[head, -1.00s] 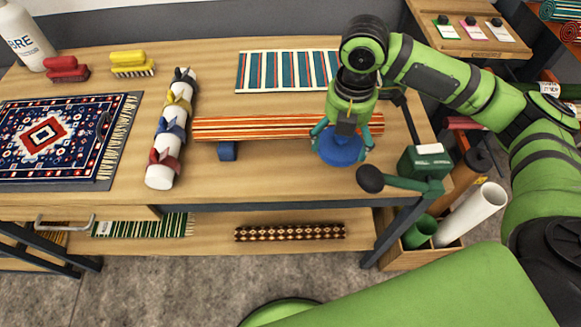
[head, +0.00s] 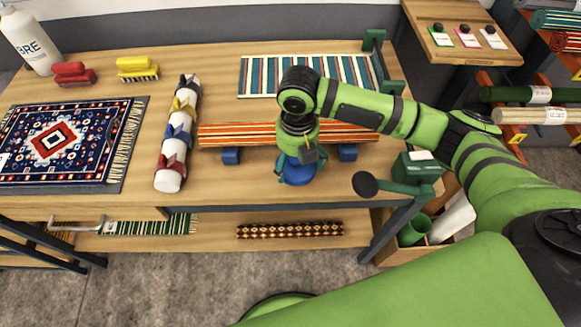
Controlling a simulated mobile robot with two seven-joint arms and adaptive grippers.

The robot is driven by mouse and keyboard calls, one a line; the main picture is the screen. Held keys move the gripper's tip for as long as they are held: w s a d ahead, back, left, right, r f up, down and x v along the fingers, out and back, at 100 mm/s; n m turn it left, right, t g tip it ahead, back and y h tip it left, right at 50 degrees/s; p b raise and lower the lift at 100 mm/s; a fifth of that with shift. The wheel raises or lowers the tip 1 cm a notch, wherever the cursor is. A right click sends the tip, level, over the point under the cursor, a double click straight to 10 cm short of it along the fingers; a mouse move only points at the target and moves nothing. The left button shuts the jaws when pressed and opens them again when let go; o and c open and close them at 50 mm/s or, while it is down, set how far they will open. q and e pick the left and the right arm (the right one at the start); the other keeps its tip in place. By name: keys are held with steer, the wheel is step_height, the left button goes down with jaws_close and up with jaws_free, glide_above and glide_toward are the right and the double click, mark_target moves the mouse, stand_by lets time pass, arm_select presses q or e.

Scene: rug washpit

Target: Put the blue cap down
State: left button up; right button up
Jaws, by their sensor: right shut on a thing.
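The blue cap (head: 297,174) is a round blue piece low over the front part of the wooden table (head: 230,187). My right gripper (head: 298,168) points down and is shut on the cap. The gripper and arm hide part of it, and I cannot tell whether the cap touches the tabletop. It is in front of the orange striped rolled rug (head: 228,134), which lies on blue supports (head: 231,156). My left gripper is not in view.
A white tube with coloured clips (head: 171,150) lies left of the roll. A patterned rug (head: 60,145), brushes (head: 137,68) and a bottle (head: 28,43) are further left. A green clamp device with a dark knob (head: 366,184) stands at right. Bare tabletop lies around the cap.

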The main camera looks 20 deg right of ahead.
mark_target(291, 165)
steer(key=shift+w+a+f, duration=0.1)
steer(key=shift+a+f, duration=0.35)
steer(key=shift+a, duration=0.2)
step_height(291, 165, down, 3)
steer(key=shift+f+p, duration=0.1)
steer(key=shift+p, duration=0.5)
steer(key=shift+f, duration=0.35)
steer(key=shift+f, duration=0.15)
steer(key=o, duration=0.6)
